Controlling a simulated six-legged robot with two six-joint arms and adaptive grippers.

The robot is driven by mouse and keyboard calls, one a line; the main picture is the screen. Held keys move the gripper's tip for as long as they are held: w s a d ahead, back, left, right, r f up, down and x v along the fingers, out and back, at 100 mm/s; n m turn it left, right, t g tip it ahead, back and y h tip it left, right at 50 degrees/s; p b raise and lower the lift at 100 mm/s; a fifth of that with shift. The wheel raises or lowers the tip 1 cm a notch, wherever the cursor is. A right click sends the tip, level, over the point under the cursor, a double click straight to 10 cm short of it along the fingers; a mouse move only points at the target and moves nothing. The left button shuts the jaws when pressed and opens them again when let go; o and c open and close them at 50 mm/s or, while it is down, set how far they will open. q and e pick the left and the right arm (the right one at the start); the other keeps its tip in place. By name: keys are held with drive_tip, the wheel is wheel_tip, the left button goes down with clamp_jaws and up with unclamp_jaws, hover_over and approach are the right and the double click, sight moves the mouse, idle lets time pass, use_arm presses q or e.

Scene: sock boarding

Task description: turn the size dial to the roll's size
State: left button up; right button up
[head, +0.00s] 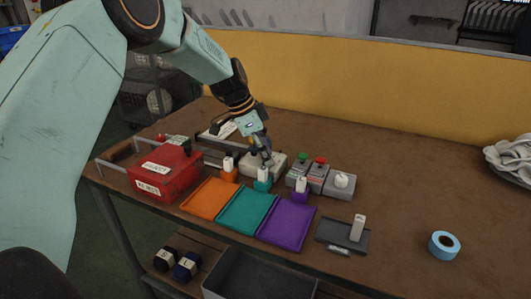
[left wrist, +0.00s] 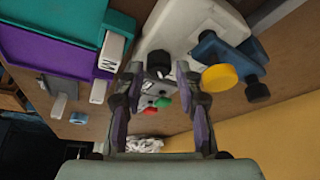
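My left gripper (head: 265,158) points down over a cream box (head: 279,166) in the middle of the table. In the left wrist view the gripper (left wrist: 158,74) has its two fingers apart, with a dark round knob (left wrist: 159,62) on the cream box (left wrist: 185,35) between the fingertips. The knob looks like the dial; no mark on it is readable, and I cannot tell whether the fingers touch it. Two dark rolls, one marked S (head: 165,259) and one marked L (head: 187,265), lie on the lower shelf. My right gripper is out of view.
A red box (head: 166,174) stands at left. Orange (head: 210,198), teal (head: 247,209) and purple (head: 287,223) trays line the front edge. Grey button boxes (head: 318,176) stand right of the cream box. A blue tape ring (head: 444,245) lies at right, with free table around it.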

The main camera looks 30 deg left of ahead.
use_arm(q)
drive_tip(key=v, duration=1.2)
idle(0.3)
